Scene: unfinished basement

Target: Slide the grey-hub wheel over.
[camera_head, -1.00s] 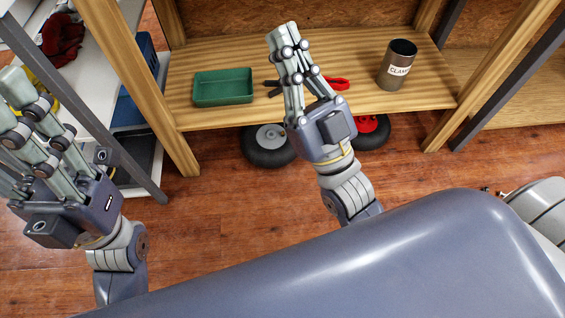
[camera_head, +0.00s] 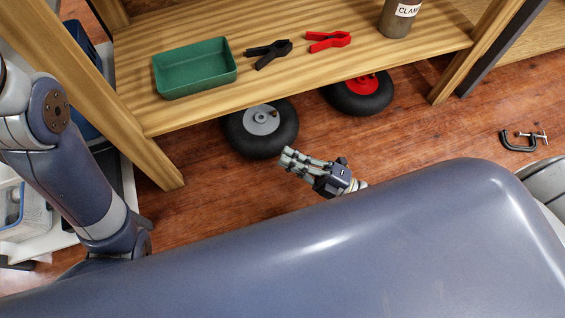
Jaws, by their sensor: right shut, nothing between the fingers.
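The grey-hub wheel (camera_head: 261,127) has a black tyre and lies on the wooden floor, partly under the front edge of the low wooden shelf (camera_head: 205,107). My right gripper (camera_head: 287,158) is shut and empty, low over the floor just right of and nearer than this wheel. Its fingertips appear close to the tyre, but I cannot tell whether they touch it. A second wheel with a red hub (camera_head: 357,88) lies to the right, also partly under the shelf. My left arm (camera_head: 75,165) comes in at the left, and its gripper is out of view.
A C-clamp (camera_head: 522,140) lies on the floor at right. Shelf posts stand on both sides. Floor between is clear.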

